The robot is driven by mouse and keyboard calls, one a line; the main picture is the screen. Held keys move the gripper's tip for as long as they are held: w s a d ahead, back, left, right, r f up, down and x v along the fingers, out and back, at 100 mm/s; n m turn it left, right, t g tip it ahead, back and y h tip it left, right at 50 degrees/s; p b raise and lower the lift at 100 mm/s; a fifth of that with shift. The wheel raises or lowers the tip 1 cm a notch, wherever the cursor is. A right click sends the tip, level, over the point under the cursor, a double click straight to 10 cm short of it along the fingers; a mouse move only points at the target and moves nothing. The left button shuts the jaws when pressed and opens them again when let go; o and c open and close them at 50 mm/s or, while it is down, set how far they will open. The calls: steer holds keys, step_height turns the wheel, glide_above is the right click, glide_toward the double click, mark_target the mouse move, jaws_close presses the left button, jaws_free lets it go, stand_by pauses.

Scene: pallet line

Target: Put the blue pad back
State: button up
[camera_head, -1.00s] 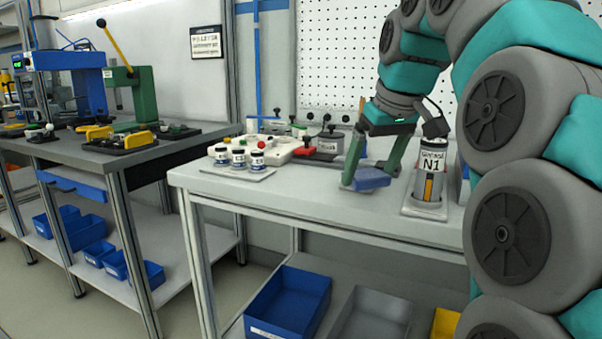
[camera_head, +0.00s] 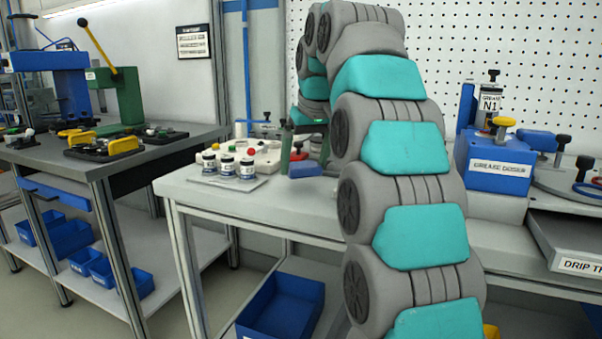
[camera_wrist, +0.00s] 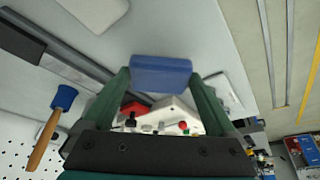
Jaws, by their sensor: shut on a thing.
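The blue pad (camera_wrist: 160,73) is a small flat block held between the two green fingers of my gripper (camera_wrist: 160,82) in the wrist view. In the head view the pad (camera_head: 305,168) shows above the white bench, left of my arm, close to the white fixture (camera_head: 266,157). My gripper (camera_head: 303,150) points down there and is partly hidden by my own arm. I cannot tell whether the pad touches the bench.
Several white jars with dark lids (camera_head: 228,168) stand on a tray left of the pad. A blue grease doser (camera_head: 497,160) stands to the right. A wooden-handled tool with a blue head (camera_wrist: 52,125) lies left in the wrist view. The front bench strip is clear.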

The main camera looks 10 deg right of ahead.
mark_target(303, 166)
steer(key=shift+w+a+f, duration=0.1)
steer(key=shift+w+a, duration=0.2)
steer(key=shift+w, duration=0.15)
steer(key=shift+f, duration=0.1)
steer(key=shift+f, duration=1.6)
steer(key=shift+f, duration=0.15)
steer(key=o, duration=1.1)
